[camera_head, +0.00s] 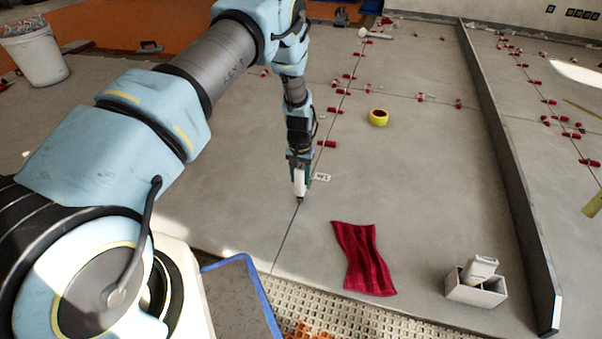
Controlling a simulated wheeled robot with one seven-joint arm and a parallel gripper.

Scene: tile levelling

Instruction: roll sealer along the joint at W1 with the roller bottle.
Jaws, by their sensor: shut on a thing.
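My gripper (300,160) points down and is shut on the roller bottle (300,183), a white bottle with a dark tip. The tip is at or just above the joint (286,238), a thin dark line running between the large grey tiles. I cannot tell whether the tip touches the floor. A small white label (322,177) lies just right of the bottle; its lettering is too small to read surely. The fingers hide part of the bottle and of the joint behind it.
A dark red cloth (362,258) lies right of the joint. A grey caddy (476,290) with white items stands front right. Red levelling clips (327,144) line the joint farther back. A yellow tape roll (378,117) lies beyond. A long metal straightedge (505,150) bounds the right.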

